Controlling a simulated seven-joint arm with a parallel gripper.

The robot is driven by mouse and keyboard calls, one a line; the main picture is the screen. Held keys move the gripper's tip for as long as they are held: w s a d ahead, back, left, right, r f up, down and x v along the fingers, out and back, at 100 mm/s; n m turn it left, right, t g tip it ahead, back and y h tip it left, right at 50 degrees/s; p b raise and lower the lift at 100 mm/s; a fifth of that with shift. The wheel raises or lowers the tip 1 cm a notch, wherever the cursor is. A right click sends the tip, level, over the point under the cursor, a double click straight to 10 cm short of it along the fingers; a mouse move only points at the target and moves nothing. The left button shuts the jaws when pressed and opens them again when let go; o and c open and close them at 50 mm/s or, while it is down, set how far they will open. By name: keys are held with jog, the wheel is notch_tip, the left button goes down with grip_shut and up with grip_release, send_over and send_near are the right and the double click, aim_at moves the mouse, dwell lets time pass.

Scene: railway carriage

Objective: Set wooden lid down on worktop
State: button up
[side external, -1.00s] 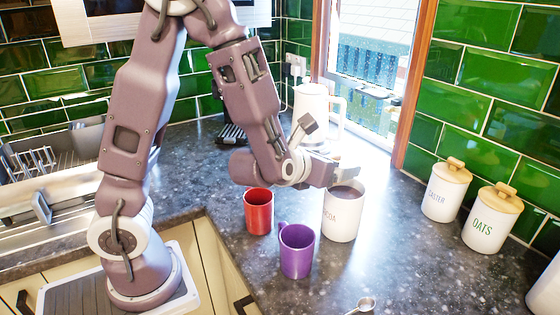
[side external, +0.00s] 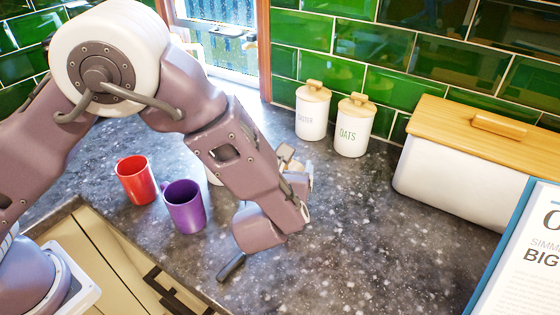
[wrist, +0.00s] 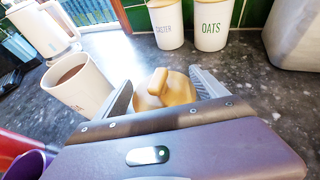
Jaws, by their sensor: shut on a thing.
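The wooden lid (wrist: 180,94), round and pale with a raised knob handle (wrist: 157,80), is between the two fingers of my gripper (wrist: 161,78) in the wrist view. My gripper is shut on it. The lid is over the dark speckled worktop (wrist: 128,48); I cannot tell the gap beneath it. In the side view my arm largely hides the gripper and lid. The white cocoa canister (wrist: 84,88) stands open, with brown contents, left of my gripper in the wrist view. In the side view my arm hides most of it.
A red mug (side external: 135,182) and a purple mug (side external: 185,208) stand left of my arm. Two lidded canisters, caster (side external: 312,112) and oats (side external: 353,128), stand at the back. A wooden-lidded bread bin (side external: 455,180) and a book (side external: 525,250) are at right. Worktop between them is clear.

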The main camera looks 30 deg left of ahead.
jog(key=shift+s, duration=0.15)
jog(key=shift+f, duration=3.1)
jog(key=shift+f, duration=0.2)
jog(key=o, duration=1.5)
jog(key=shift+v, duration=3.55)
jog(key=shift+c, duration=0.5)
grip_shut()
